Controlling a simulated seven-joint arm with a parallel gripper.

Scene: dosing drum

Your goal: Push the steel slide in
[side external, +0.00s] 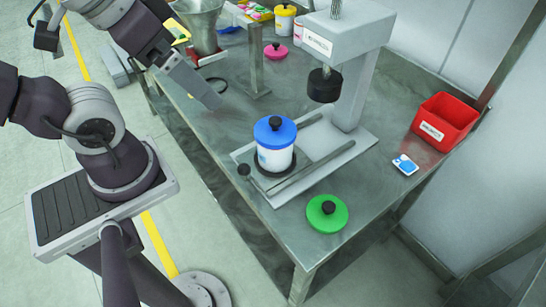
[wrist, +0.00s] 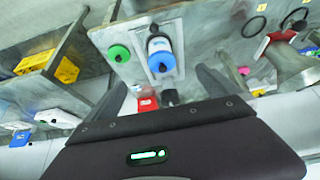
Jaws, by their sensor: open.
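The press (side external: 355,60) stands on a flat steel base with two rails. The steel slide, with a black knob (side external: 243,169) at its front left, sits at this base; how far out it is I cannot tell. A white jar with a blue lid (side external: 275,132) stands upright on a black round seat (side external: 277,168) between the rails. The black press head (side external: 324,85) hangs behind and above the jar, apart from it. My gripper (side external: 208,92) is open and empty, above the table's left part, apart from the knob. In the wrist view, its fingers (wrist: 162,78) are spread, with the blue-lidded jar (wrist: 160,48) beyond.
A green lid (side external: 327,213) lies at the table's front corner. A red bin (side external: 444,122) and a blue-white card (side external: 405,164) are at the right. A steel funnel (side external: 201,25), a post (side external: 256,70) and a pink lid (side external: 276,51) stand towards the back.

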